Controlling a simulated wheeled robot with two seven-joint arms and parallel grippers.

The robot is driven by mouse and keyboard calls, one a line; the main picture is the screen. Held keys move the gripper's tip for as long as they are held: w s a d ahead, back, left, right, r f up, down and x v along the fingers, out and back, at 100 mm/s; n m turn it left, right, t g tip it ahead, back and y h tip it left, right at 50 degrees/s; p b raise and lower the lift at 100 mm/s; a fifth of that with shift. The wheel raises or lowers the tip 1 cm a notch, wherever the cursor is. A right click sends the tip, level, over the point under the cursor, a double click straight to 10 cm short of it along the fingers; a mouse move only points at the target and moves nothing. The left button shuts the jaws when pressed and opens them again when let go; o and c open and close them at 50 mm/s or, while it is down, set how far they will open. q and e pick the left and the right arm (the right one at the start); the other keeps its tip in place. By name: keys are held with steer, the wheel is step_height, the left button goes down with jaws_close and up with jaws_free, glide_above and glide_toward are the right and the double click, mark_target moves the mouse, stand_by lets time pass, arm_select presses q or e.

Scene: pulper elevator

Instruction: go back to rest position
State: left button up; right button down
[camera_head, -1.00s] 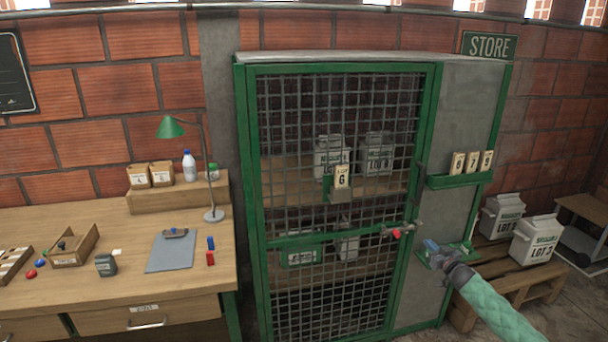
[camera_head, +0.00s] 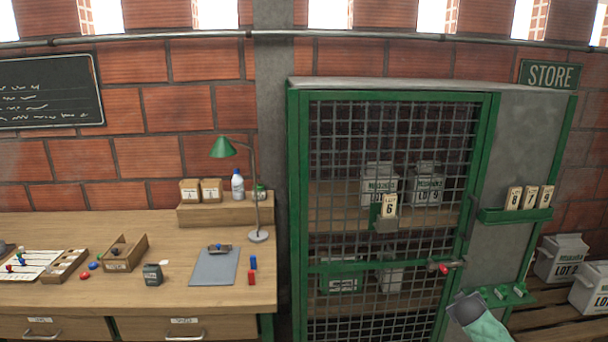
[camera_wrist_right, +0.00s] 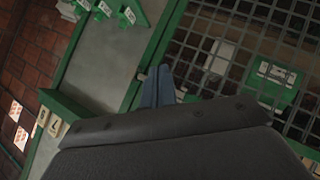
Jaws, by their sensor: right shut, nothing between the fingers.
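My right gripper (camera_wrist_right: 158,88) shows in the right wrist view with its blue-grey fingers together and nothing between them. It is in front of the green cabinet frame and the mesh door. In the head view only my right arm's grey and green end shows at the bottom right, below the red-knobbed door latch (camera_head: 444,268); the fingers are not clear there. The mesh door (camera_head: 385,150) of the store cabinet is shut. My left gripper is not in view.
A workbench (camera_head: 130,290) with a lamp (camera_head: 224,147), clipboard (camera_head: 215,265) and small wooden trays stands at the left. A card ledge (camera_head: 515,215) and a lower green holder (camera_head: 500,295) project from the cabinet's right side. White lot boxes (camera_head: 562,258) stand on a pallet at the right.

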steer(key=s+a+f+g+y, duration=0.2)
steer(key=s+a+f, duration=0.2)
steer(key=s+a, duration=0.65)
steer(key=s+a+f+g+y, duration=0.1)
steer(key=s+a+f, duration=0.2)
steer(key=s+a, duration=0.75)
steer(key=s+a+f+g+y, duration=0.2)
steer(key=s+a+f, duration=0.2)
steer(key=s+a, duration=0.6)
steer(key=s+a+f+g, duration=0.1)
steer(key=s+a+f, duration=0.3)
steer(key=s, duration=0.6)
steer(key=s+a+f+g+y, duration=0.1)
steer(key=s+a+f, duration=0.3)
steer(key=s, duration=0.6)
steer(key=shift+a+f+m+g+y, duration=0.35)
steer(key=shift+a+g, duration=0.35)
steer(key=shift+a, duration=0.3)
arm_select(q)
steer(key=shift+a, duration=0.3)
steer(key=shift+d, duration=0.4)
arm_select(e)
steer(key=shift+f, duration=0.1)
